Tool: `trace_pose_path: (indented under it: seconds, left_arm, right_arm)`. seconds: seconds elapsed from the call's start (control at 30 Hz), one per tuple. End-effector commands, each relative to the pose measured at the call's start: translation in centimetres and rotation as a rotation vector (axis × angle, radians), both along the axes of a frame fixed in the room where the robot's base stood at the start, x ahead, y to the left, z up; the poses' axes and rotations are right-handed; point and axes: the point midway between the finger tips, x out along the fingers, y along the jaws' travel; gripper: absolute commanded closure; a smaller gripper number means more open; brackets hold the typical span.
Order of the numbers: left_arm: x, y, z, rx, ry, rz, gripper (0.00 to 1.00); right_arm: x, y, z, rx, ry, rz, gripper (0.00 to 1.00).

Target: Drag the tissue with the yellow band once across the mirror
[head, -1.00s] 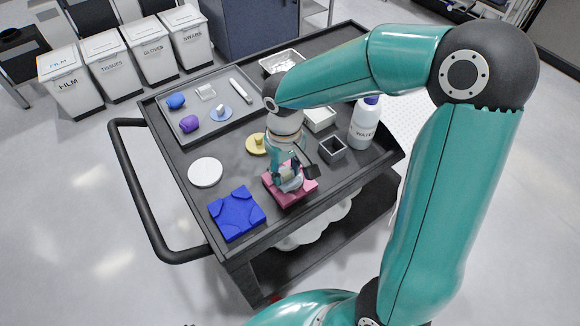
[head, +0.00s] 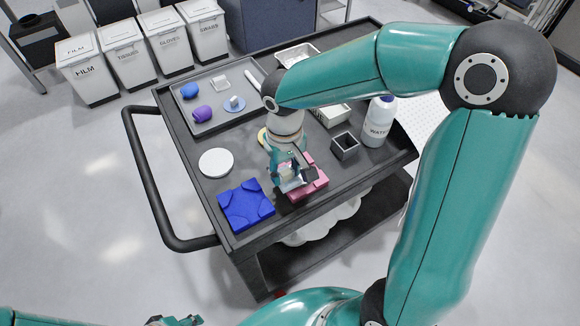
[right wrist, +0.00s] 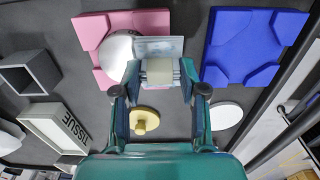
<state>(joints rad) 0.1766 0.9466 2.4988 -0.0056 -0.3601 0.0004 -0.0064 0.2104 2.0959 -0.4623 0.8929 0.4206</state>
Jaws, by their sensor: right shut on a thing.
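My right gripper (head: 292,183) is low over the left part of the pink fixture (head: 308,190). In the right wrist view its fingers (right wrist: 161,82) are shut on a pale cream block with a thin bluish-white sheet at its far side, seemingly the tissue (right wrist: 160,70). I cannot make out a yellow band on it. A round silvery mirror (right wrist: 118,52) sits on the pink fixture, left of the sheet in that view. The sheet hides its edge; I cannot tell if they touch. My left gripper (head: 176,321) barely shows at the bottom edge.
A blue fixture (head: 246,205) lies beside the pink one. A white disc (head: 216,162), a yellow knobbed disc (right wrist: 145,120), an open grey box (head: 345,146), a tissue box (right wrist: 55,126) and a water bottle (head: 379,122) stand nearby. A grey tray (head: 215,118) holds small items.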

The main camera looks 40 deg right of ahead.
Motion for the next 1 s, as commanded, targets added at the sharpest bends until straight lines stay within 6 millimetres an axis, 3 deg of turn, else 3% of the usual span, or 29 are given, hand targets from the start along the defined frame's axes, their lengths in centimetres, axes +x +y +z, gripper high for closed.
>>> trace_pose_path:
  seconds: [0.37, 1.0]
  left_arm:
    - [0.0, 0.0, 0.4, 0.000, 0.000, 0.000, 0.60]
    - [0.0, 0.0, 4.4, 0.000, 0.000, 0.000, 0.60]
  right_arm:
    - [0.0, 0.1, 0.5, 0.001, 0.002, -0.001, 0.86]
    - [0.0, 0.0, 5.7, 0.001, -0.001, 0.000, 0.86]
